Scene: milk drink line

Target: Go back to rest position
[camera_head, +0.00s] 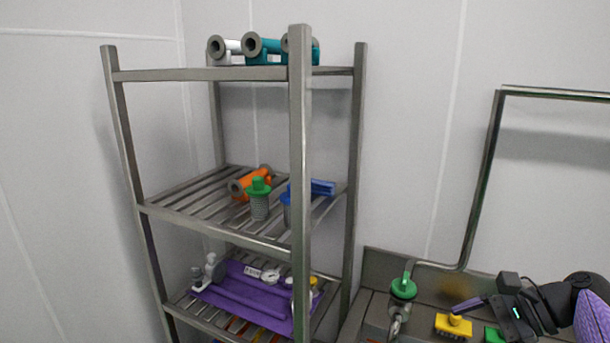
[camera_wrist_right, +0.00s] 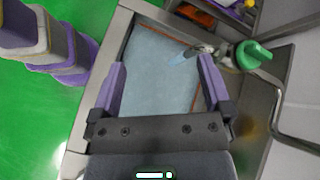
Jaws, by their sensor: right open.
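My right gripper (camera_head: 474,305) is at the lower right of the head view, its arm coming in from the right edge. In the right wrist view its two purple fingers (camera_wrist_right: 161,82) stand wide apart with nothing between them. Below them lies a pale blue-grey flat surface (camera_wrist_right: 160,65) inside a metal rim, and the fingers look apart from it. My left gripper is not in the frames.
A metal shelf rack (camera_head: 299,140) stands left of my right gripper. A green-topped fitting (camera_head: 403,288), a yellow brush-like item (camera_head: 453,325) and a green item (camera_head: 494,335) are near the gripper. A metal pipe frame (camera_head: 485,185) rises behind. Green floor (camera_wrist_right: 40,125) lies left.

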